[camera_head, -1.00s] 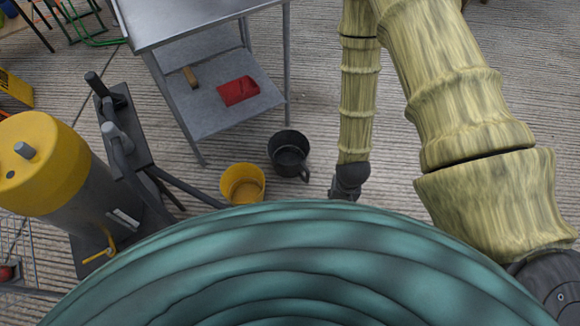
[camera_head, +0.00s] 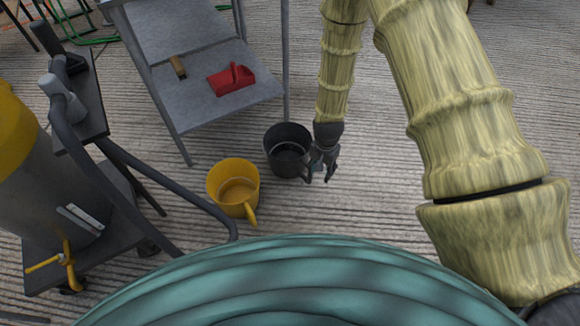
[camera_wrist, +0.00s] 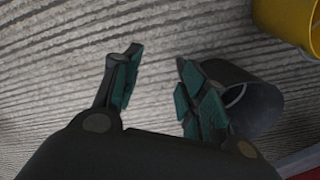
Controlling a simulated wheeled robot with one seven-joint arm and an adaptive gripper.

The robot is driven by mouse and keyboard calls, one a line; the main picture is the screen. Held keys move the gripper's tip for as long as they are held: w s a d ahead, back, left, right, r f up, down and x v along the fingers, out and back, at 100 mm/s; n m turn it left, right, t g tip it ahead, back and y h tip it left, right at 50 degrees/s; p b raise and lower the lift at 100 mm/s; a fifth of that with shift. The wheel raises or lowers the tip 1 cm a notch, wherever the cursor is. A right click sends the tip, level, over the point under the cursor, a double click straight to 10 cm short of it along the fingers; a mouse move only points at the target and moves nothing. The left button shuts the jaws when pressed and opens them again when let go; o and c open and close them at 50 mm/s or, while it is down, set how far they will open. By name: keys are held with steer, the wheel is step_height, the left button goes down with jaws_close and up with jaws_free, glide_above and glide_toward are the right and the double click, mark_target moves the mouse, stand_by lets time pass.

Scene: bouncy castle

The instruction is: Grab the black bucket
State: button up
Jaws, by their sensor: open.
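The black bucket (camera_head: 288,150) stands upright on the floor, left of my gripper (camera_head: 320,172) in the head view, with its handle on the side toward the gripper. My gripper is open, pointing down, very close to that handle. In the wrist view my gripper (camera_wrist: 155,90) has its fingers spread with bare floor between them. There the black bucket (camera_wrist: 258,108) is just right of the right finger, which partly hides it. I cannot tell whether they touch.
A yellow bucket (camera_head: 233,187) stands left of the black one and also shows in the wrist view (camera_wrist: 288,18). A yellow-topped machine (camera_head: 75,200) is at left. Floor at right is free.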

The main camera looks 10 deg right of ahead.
steer(key=m+b, duration=0.1)
steer(key=b, duration=0.3)
glide_toward(310, 176)
steer(key=s+d, duration=0.1)
steer(key=shift+w+d+f+m+b, duration=0.1)
steer(key=shift+w+f+m+b, duration=0.2)
steer(key=shift+w+f+b, duration=0.4)
steer(key=shift+f+b, duration=1.4)
steer(key=shift+f, duration=1.25)
steer(key=f+b, duration=0.2)
steer(key=f, duration=0.1)
steer(key=f+b, duration=0.2)
steer(key=shift+w+a, duration=0.25)
steer(key=shift+a, duration=0.05)
jaws_close()
